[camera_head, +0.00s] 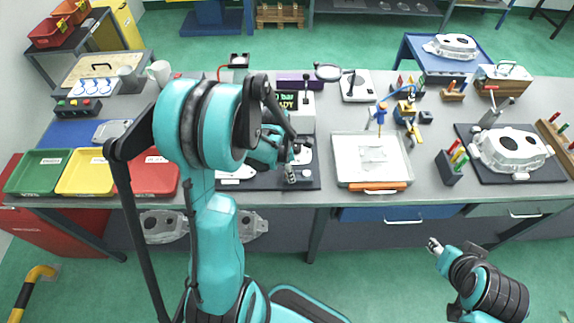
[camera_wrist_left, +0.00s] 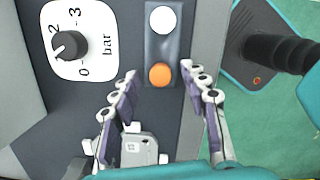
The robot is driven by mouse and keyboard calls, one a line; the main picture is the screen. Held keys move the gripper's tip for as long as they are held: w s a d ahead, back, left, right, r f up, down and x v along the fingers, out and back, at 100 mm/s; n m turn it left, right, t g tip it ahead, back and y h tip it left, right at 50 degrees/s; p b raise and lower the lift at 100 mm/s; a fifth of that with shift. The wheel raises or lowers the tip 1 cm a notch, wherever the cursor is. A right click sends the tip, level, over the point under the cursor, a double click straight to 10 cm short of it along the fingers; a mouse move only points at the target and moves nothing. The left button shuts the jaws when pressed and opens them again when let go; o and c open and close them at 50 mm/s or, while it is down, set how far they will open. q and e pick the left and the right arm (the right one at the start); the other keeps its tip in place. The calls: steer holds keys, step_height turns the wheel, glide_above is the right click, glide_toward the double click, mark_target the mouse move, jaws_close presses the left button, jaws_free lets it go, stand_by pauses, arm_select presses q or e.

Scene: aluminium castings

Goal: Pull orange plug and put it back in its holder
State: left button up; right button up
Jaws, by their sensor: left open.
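The orange plug (camera_wrist_left: 161,75) shows end-on as a round orange disc in the left wrist view, on a dark grey strip (camera_wrist_left: 162,48). A round white piece (camera_wrist_left: 162,19) sits on the same strip. My left gripper (camera_wrist_left: 163,82) is open, with one finger on each side of the orange plug and a gap to it on both sides. How far above it the fingertips are I cannot tell. In the head view my left arm hides most of this spot. My right gripper (camera_head: 435,246) hangs in front of the table, away from everything; its fingers are too small to read.
A pressure dial (camera_wrist_left: 68,45) marked in bar is left of the strip. A grey metal part (camera_wrist_left: 128,150) lies near the left finger. In the head view, a white tray (camera_head: 345,176) stands right of my left arm.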

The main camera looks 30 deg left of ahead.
arm_select(q)
step_height(320, 180, up, 12)
steer(key=s+a, duration=0.1)
steer(key=shift+s+f, duration=0.15)
steer(key=shift+s, duration=0.05)
stand_by(0.5)
steer(key=s+d+m+t+b, duration=0.2)
steer(key=d+m, duration=0.4)
steer(key=m, duration=0.7)
steer(key=s+d+r+m+t+y+b, duration=0.1)
steer(key=s+d+m+t, duration=0.3)
steer(key=m, duration=1)
steer(key=s+d+b, duration=0.1)
steer(key=s, duration=0.2)
steer(key=shift+s+d+b, duration=0.25)
steer(key=shift+d+b, duration=0.05)
steer(key=shift+d, duration=0.1)
